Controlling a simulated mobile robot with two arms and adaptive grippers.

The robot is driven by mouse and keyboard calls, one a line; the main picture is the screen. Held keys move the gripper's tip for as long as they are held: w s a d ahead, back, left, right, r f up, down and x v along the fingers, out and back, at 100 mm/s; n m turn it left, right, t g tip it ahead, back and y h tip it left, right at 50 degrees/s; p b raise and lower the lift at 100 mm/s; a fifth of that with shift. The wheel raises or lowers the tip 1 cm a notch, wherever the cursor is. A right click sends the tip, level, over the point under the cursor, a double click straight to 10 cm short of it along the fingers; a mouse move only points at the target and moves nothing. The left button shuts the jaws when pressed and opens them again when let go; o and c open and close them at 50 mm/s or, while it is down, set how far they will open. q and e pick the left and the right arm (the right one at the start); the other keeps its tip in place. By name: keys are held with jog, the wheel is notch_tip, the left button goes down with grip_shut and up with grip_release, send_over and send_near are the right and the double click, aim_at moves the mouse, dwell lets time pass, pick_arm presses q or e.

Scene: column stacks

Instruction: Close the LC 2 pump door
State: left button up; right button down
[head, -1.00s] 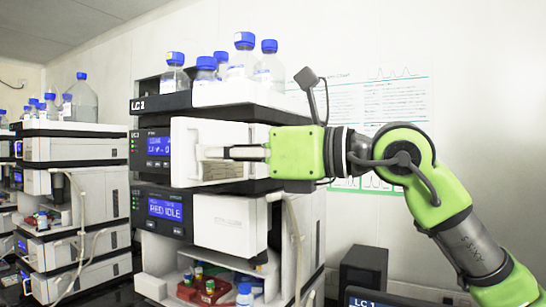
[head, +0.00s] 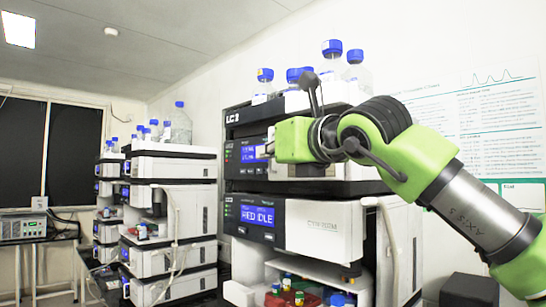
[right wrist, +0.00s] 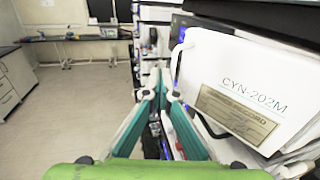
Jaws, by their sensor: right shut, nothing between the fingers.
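The LC 2 stack stands in the middle of the head view, with its label on the dark top edge (head: 238,117). Its upper module has a lit blue display (head: 250,152). In the right wrist view the white pump door (right wrist: 225,62) fills the right side, marked CYN-202M with a tan record plate. In the head view my gripper and arm hide most of that door, so how far it stands open cannot be told. My right gripper (head: 263,151) is shut and empty, its tips in front of the display's right end. My left gripper is not in view.
Blue-capped bottles (head: 332,60) stand on top of the stack. The lower module (head: 325,230) shows RED IDLE, with small vials (head: 287,285) beneath. Another stack (head: 170,165) stands to the left. In the right wrist view, open floor (right wrist: 75,95) lies left.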

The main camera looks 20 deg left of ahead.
jog(key=shift+m+t+h, duration=0.3)
jog(key=shift+w+a+r+p, duration=0.15)
jog(key=shift+w+p, duration=0.3)
jog(key=shift+w, duration=0.6)
jog(key=shift+w+a+f+p, duration=0.1)
jog(key=shift+w+a+p, duration=0.25)
jog(key=shift+w, duration=0.7)
jog(key=shift+w+a+r+p, duration=0.1)
jog(key=shift+w+p, duration=0.4)
jog(key=shift+w, duration=0.75)
